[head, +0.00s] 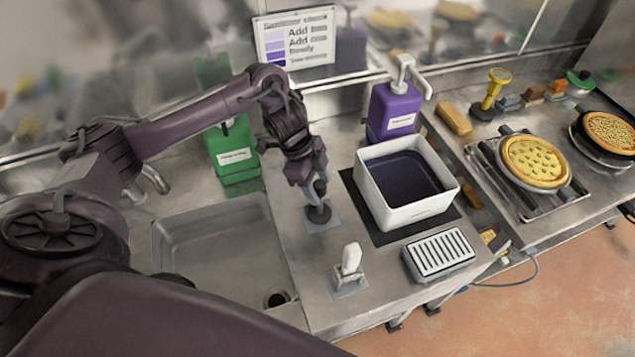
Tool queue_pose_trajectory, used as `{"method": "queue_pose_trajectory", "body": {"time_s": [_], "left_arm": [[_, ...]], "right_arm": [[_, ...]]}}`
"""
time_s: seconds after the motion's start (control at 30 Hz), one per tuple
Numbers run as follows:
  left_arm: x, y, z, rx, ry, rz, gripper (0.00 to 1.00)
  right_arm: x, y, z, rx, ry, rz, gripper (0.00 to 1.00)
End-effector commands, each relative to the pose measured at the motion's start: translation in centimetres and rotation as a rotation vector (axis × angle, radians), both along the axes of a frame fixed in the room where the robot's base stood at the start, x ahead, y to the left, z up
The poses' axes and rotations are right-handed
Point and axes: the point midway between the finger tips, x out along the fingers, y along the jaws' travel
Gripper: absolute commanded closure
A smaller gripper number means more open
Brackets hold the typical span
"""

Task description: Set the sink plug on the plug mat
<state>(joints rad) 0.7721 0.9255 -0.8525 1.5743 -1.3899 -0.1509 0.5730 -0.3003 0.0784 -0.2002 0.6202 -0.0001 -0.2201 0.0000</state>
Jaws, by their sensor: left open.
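The dark round sink plug (318,213) sits on a small grey-blue square mat (334,224), which I take for the plug mat, on the steel counter right of the sink. My left gripper (319,193) points down directly over the plug, its jaws open at the plug's upright stem. I cannot tell whether the fingers touch the stem. My right gripper is not in view.
The steel sink (215,240) with its dark drain (277,298) lies left of the counter. A white tub (420,208) of dark liquid stands close right on a black mat. A white-handled item (351,258) and a slatted tray (440,252) stand in front.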

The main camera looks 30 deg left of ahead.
Motion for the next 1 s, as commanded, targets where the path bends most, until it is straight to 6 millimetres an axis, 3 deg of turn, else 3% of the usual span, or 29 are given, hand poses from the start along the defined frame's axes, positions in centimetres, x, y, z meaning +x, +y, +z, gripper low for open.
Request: {"method": "queue_pose_trajectory", "body": {"time_s": [1.0], "left_arm": [[-0.2,1.3,3.6,0.001,0.000,0.000,0.48]], "right_arm": [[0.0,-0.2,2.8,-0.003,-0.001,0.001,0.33]]}}
